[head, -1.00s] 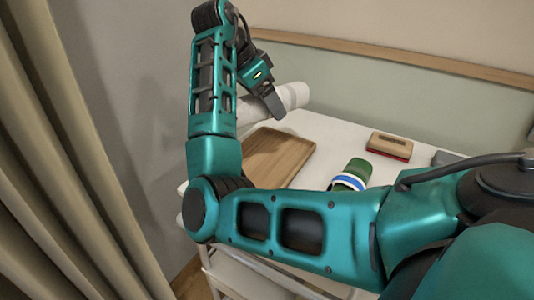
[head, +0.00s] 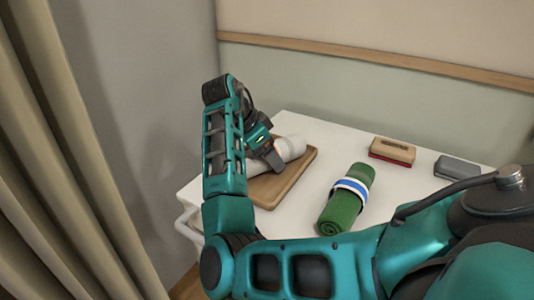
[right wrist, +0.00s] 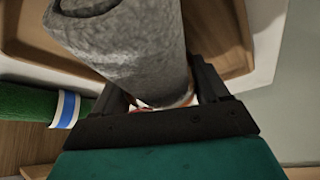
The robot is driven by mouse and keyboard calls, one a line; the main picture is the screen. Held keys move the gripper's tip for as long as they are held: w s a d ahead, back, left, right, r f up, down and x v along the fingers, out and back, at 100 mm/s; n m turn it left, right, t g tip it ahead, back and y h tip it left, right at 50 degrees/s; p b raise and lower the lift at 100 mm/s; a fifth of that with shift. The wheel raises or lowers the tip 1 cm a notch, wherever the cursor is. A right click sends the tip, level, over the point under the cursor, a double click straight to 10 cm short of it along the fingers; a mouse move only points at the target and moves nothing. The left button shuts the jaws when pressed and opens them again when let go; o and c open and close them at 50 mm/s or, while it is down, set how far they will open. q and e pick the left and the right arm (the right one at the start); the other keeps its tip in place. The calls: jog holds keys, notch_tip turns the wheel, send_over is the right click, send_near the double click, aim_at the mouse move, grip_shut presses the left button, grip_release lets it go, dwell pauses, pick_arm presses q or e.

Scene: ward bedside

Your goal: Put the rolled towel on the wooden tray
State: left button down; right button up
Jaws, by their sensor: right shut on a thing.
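A pale grey-white rolled towel (head: 291,147) is held in my right gripper (head: 268,156), whose dark fingers are shut around it. In the right wrist view the grey roll (right wrist: 130,45) sits between the two fingers and its spiral end shows at the top. The wooden tray (head: 292,192) lies on the white table directly under the roll; its raised rim also shows in the right wrist view (right wrist: 30,45). The roll is over the tray, low, but I cannot tell whether it touches it. My arm hides part of the roll and the tray's left side. My left gripper is not in view.
A green roll with a white and blue band (head: 347,200) lies right of the tray. A wooden block with a red lower edge (head: 391,151) and a dark grey case (head: 460,169) stand farther back. The table (head: 330,142) is clear between them. A curtain hangs left.

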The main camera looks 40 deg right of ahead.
jog(key=o, duration=1.1)
jog(key=shift+f, duration=0.1)
jog(key=p+v, duration=0.1)
jog(key=v, duration=1.1)
